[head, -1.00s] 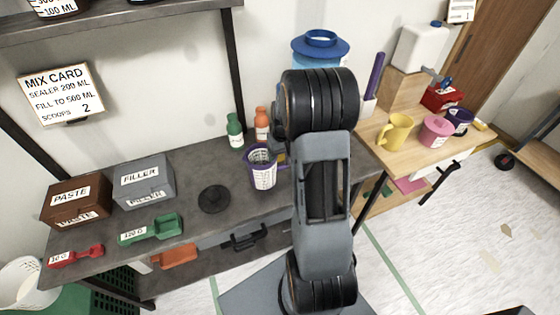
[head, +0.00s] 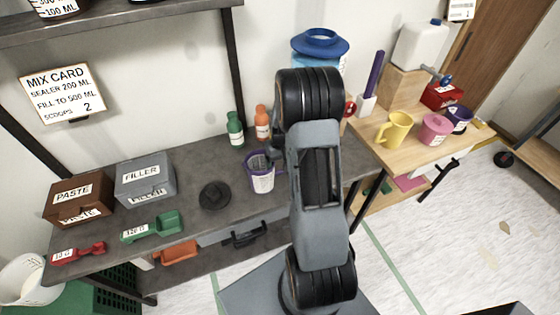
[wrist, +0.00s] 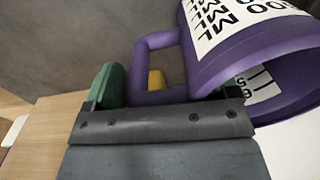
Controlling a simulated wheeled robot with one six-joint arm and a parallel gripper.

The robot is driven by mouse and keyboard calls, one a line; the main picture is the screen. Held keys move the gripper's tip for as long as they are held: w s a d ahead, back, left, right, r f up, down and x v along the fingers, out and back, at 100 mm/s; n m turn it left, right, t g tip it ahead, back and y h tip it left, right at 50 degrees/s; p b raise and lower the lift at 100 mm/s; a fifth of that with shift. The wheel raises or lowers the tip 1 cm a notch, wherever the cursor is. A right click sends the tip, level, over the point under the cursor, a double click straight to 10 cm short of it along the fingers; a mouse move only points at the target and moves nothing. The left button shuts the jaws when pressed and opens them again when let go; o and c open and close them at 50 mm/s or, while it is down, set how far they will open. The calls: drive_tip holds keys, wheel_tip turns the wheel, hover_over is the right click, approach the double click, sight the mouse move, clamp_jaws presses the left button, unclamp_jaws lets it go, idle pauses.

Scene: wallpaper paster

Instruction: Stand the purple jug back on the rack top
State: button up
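The purple jug (head: 262,180), with a white printed label, appears to stand upright on the grey rack top (head: 185,240) near its front edge. In the wrist view the jug (wrist: 255,62) fills the upper right, its rim toward the camera and its handle (wrist: 145,97) toward my gripper. My gripper (wrist: 168,92) has green-padded fingers set wide apart, with the handle between them. A gap shows between the left finger and the handle; the right finger is partly hidden by the jug's rim. In the head view my arm hides most of the gripper.
Green (head: 235,130) and orange (head: 262,123) bottles stand behind the jug. A black disc (head: 214,196), green scoop (head: 152,227) and filler box (head: 145,180) lie to its left. A wooden table (head: 375,150) with a yellow mug (head: 396,130) stands at right.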

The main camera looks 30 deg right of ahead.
drive_tip(key=o, duration=0.3)
wheel_tip(320, 180, up, 11)
drive_tip(key=shift+d+r+b, duration=0.1)
drive_tip(key=shift+d+b, duration=0.05)
drive_tip(key=shift+b, duration=0.65)
drive_tip(key=s+a+r+n+t, duration=0.1)
drive_tip(key=s+a+r+t, duration=0.1)
drive_tip(key=s+a+r, duration=0.2)
drive_tip(key=s+a+r+n+t, duration=0.1)
drive_tip(key=s+a+r, duration=0.4)
drive_tip(key=s+a, duration=0.5)
drive_tip(key=shift+s+a+r+n+t, duration=0.15)
drive_tip(key=shift+s+a+n+t, duration=0.35)
drive_tip(key=shift+a, duration=1.15)
drive_tip(key=shift+w, duration=0.1)
